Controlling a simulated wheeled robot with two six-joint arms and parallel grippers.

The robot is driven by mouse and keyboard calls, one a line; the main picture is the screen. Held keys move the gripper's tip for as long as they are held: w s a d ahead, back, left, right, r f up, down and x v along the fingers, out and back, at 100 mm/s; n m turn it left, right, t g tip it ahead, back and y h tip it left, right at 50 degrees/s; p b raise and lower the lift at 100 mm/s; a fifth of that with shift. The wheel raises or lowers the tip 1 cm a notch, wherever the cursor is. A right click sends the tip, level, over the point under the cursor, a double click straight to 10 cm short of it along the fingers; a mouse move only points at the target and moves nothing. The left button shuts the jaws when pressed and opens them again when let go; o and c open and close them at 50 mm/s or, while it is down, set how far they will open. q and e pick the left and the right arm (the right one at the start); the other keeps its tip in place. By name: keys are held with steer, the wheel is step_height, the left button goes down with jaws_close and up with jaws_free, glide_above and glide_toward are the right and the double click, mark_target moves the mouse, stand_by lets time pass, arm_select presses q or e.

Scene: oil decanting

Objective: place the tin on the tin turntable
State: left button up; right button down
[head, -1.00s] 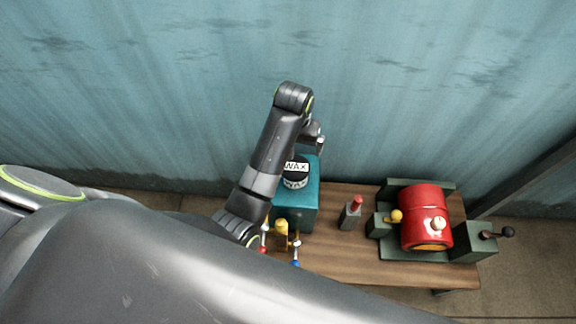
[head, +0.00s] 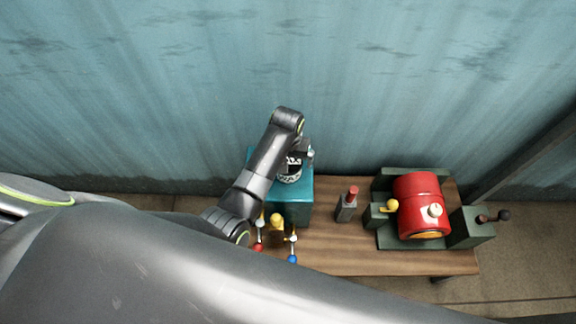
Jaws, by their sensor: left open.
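A small black-and-white tin marked WAX (head: 289,171) rests on top of a teal box (head: 297,192) at the left part of the wooden bench. My left arm reaches over the box and partly covers the tin. My left gripper (head: 308,153) is open, just to the upper right of the tin in the head view; whether it touches the tin I cannot tell. I cannot make out a tin turntable for certain. My right gripper is out of view.
On the bench (head: 335,258), a red drum (head: 421,200) with knobs sits in a green cradle (head: 400,243) at the right. A grey holder with a red top (head: 346,206) stands between. Several small coloured valves (head: 291,243) are in front of the box. A teal wall (head: 420,80) rises behind.

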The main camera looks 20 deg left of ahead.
mark_target(288, 159)
arm_select(q)
step_height(288, 159, down, 5)
steer(key=shift+a+r+b, duration=0.1)
steer(key=shift+r+b, duration=0.05)
steer(key=shift+b, duration=0.25)
steer(key=c, duration=1.3)
step_height(288, 159, up, 9)
steer(key=shift+w+r+p, duration=0.1)
steer(key=shift+p, duration=0.9)
steer(key=shift+c, duration=0.2)
step_height(288, 159, up, 3)
steer(key=shift+r+p, duration=0.1)
steer(key=shift+p, duration=1)
steer(key=shift+r+p, duration=0.55)
steer(key=shift+f, duration=0.15)
